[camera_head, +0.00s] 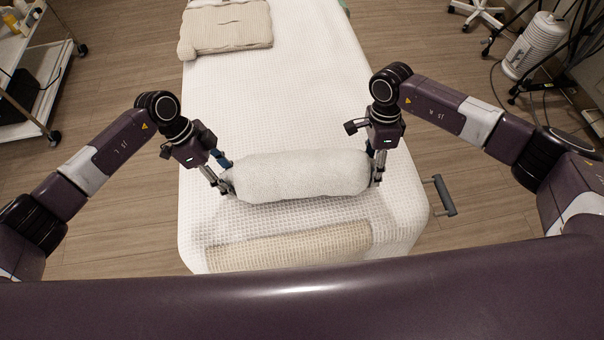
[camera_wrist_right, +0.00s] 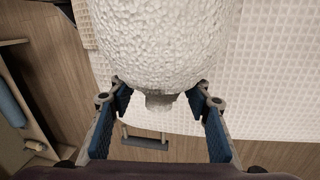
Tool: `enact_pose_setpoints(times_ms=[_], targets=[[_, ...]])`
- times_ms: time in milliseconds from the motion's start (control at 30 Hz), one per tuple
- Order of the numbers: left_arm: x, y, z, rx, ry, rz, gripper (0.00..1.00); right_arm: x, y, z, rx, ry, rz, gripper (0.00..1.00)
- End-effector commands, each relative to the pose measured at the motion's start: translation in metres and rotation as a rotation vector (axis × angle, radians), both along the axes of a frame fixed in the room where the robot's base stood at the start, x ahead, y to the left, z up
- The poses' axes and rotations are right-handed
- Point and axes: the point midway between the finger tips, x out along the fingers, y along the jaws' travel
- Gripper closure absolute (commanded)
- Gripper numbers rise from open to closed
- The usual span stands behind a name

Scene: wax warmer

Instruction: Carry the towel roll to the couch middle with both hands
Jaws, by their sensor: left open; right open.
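The towel roll (camera_head: 302,174) is a thick white cylinder lying crosswise over the near part of the white couch (camera_head: 300,100). My left gripper (camera_head: 226,180) is open at the roll's left end. My right gripper (camera_head: 374,174) is open at the roll's right end. In the right wrist view the towel roll (camera_wrist_right: 165,45) fills the top middle, its end between the open fingers of my right gripper (camera_wrist_right: 162,105). Whether the fingers touch the roll is hard to tell.
A grey handle (camera_head: 445,196) sticks out at the couch's right side. A shelf cart (camera_head: 35,60) stands at the left. The middle of the couch is clear.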

Motion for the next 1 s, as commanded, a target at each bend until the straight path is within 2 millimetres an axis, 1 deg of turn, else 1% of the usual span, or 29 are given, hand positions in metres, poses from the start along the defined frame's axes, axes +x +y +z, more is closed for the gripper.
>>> enact_pose_setpoints(times_ms=[33,400,433,800,1000], targets=[[-0.0001,0.0001,0.0000,0.000,0.000,0.000,0.58,-0.0001,0.0000,0.0001,0.000,0.000,0.000,0.58],[-0.0001,0.0003,0.0002,0.000,0.000,0.000,0.98,0.0001,-0.0001,0.0004,0.000,0.000,0.000,0.98],[0.0001,0.0003,0.0003,0.000,0.000,0.000,1.00,0.0001,-0.0001,0.0004,0.000,0.000,0.000,1.00],[0.0002,0.0004,0.0004,0.000,0.000,0.001,1.00,0.0002,-0.0002,0.0006,0.000,0.000,0.000,1.00],[0.0008,0.0001,0.0039,-0.001,-0.001,0.001,1.00,0.0008,-0.0001,0.0038,0.000,-0.001,0.000,1.00]])
